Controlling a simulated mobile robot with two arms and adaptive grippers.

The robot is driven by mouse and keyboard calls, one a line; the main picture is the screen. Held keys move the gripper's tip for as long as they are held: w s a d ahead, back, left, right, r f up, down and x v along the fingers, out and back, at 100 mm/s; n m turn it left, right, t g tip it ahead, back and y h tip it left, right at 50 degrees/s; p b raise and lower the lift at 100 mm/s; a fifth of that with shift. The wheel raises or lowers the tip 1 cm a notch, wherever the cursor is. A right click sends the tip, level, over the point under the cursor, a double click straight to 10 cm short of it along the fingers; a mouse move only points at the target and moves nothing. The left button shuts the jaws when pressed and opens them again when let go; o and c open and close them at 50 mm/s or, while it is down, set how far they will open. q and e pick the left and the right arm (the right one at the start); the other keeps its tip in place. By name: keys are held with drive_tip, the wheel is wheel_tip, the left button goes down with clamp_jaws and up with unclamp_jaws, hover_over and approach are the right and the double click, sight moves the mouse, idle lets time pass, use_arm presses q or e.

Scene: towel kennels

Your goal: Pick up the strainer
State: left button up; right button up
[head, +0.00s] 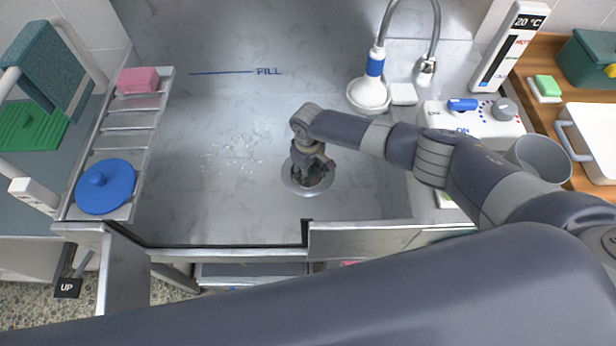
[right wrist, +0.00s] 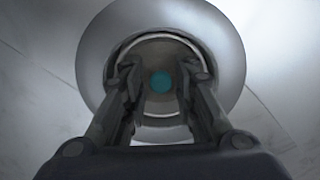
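The strainer appears as a dark round piece with a teal centre (right wrist: 161,83), inside the metal drain ring (right wrist: 232,50) in the right wrist view. In the head view the drain ring (head: 291,189) lies in the tub floor, and my gripper hides the strainer. My right gripper (head: 314,182) points down over the drain. In the right wrist view its fingers (right wrist: 165,76) are apart, one on each side of the teal centre, with a clear gap between them. I cannot tell whether they touch the strainer. My left gripper is not in view.
The metal tub floor (head: 235,205) is open around the drain, with pale bits (head: 232,165) scattered on it. A raised front wall (head: 360,240) borders it. A rack (head: 128,121) with a blue lid (head: 105,187) stands left.

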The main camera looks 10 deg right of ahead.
drive_tip(key=shift+c, duration=0.2)
clamp_jaws()
